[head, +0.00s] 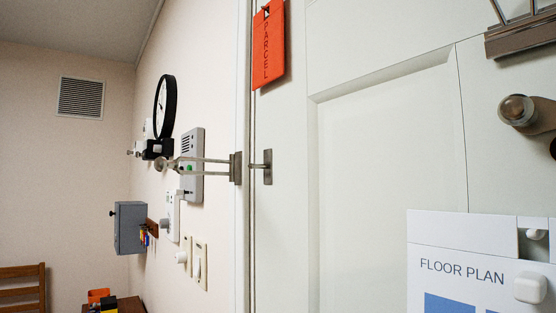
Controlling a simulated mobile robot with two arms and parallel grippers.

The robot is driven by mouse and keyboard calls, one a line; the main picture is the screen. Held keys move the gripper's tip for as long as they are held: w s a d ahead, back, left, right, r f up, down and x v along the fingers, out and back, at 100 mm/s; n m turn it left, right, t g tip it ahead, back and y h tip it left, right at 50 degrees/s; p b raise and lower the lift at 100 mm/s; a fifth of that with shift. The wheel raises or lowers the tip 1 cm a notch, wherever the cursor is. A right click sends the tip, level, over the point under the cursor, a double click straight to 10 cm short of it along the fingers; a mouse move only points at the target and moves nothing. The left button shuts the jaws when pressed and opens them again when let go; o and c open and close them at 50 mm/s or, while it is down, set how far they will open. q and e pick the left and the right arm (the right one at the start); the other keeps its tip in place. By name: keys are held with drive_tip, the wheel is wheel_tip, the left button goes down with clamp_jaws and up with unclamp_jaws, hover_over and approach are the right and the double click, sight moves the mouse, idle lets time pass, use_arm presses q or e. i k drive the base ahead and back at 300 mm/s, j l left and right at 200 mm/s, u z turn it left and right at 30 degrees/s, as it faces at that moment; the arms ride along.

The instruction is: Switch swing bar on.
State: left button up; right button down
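The swing bar (205,160) is a long metal loop hinged on a plate (236,167) on the door frame. It points left from the frame, away from the door, with a rounded end in front of the wall. A small metal plate with a stud (267,167) sits on the white door (380,160), just right of the hinge plate. The loop is apart from this stud. The door looks closed against its frame. Neither of my grippers shows in the head view.
An orange parcel tag (268,45) hangs high on the door. A floor plan sign (455,265) and a bronze knob (520,110) are at right. Left on the wall are a grey intercom (193,140), a round clock (165,105), switches (200,265) and a grey box (130,228).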

sight(161, 164)
drive_tip(key=i+j+z, duration=0.15)
drive_tip(key=j+z, duration=0.7)
drive_tip(key=j, duration=0.3)
drive_tip(key=j+z, duration=0.45)
drive_tip(key=j, duration=0.15)
drive_tip(key=k+j+z, duration=0.15)
drive_tip(key=j+z, duration=0.3)
drive_tip(key=j, duration=0.15)
